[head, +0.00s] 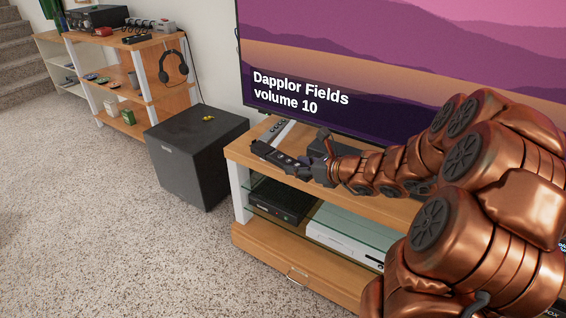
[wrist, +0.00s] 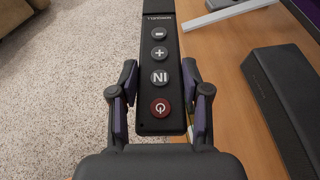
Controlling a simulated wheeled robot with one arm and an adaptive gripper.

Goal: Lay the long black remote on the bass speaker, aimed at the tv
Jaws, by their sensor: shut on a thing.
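The long black remote (wrist: 160,80) lies between the fingers of my gripper (wrist: 159,90) in the wrist view, its round buttons facing the camera and a red power button nearest my palm. My gripper (head: 308,165) is shut on it. In the head view the remote (head: 272,153) points out left, above the left end of the wooden tv stand (head: 245,150). The bass speaker (head: 187,165) is a black cube on the carpet, left of the stand and apart from the gripper. The tv (head: 370,60) stands at the back, its screen lit.
A small yellow item (head: 208,117) sits on the speaker's top; the rest of that top is clear. A dark bar-shaped thing (wrist: 282,105) lies on the stand right of the remote. A shelf (head: 128,70) with headphones (head: 173,66) stands behind left. Open carpet (head: 80,200) fills the left.

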